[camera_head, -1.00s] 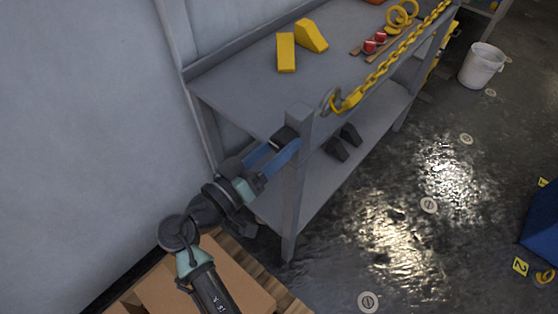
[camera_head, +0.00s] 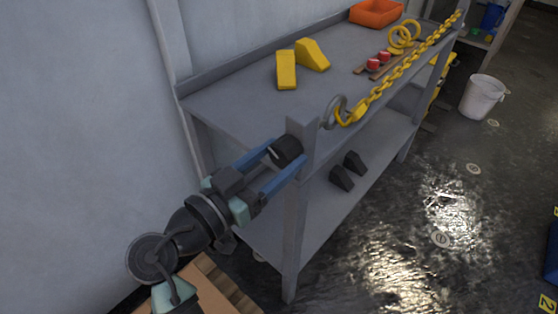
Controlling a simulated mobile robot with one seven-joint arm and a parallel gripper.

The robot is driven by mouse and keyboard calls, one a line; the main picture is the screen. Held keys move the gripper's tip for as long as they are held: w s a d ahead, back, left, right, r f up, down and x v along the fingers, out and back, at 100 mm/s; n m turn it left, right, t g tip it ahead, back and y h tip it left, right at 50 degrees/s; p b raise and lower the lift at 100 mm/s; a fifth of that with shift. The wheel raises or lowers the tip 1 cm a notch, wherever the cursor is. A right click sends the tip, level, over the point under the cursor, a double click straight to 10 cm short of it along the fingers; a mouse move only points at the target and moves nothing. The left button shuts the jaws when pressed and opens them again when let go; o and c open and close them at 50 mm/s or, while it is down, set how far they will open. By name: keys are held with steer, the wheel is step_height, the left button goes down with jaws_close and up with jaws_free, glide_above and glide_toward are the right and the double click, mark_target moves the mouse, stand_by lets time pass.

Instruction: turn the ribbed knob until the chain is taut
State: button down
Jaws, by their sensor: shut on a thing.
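The black knob (camera_head: 289,150) sits at the near end of the grey workbench, on its corner post (camera_head: 299,205). Its ribs are too small to make out. My gripper (camera_head: 284,155) has its two blue fingers on either side of the knob, shut on it, and they hide part of it. The yellow chain (camera_head: 405,68) runs from a grey ring (camera_head: 334,111) beside the post along the bench's front edge to the far end. It looks nearly straight, with at most a slight sag; I cannot tell whether it is fully taut.
Yellow wedge blocks (camera_head: 286,70), red-topped pieces (camera_head: 374,65), yellow rings (camera_head: 402,36) and an orange bin (camera_head: 376,13) are on the bench top. Dark blocks (camera_head: 342,178) lie on the lower shelf. A white bucket (camera_head: 482,97) stands on the open wet floor at right.

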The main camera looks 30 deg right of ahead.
steer(key=shift+f+m+b, duration=0.3)
steer(key=shift+m+b, duration=0.1)
steer(key=shift+b, duration=0.45)
steer(key=m+b, duration=0.3)
steer(key=b, duration=0.2)
steer(key=shift+b, duration=0.3)
steer(key=m+b, duration=0.5)
steer(key=b, duration=0.3)
steer(key=shift+m, duration=0.3)
steer(key=m+b, duration=0.3)
steer(key=b, duration=0.3)
steer(key=shift+m, duration=0.4)
steer(key=shift+r+m+b, duration=0.1)
steer(key=shift+m+b, duration=0.3)
steer(key=shift+r+m, duration=0.3)
steer(key=shift+f, duration=0.1)
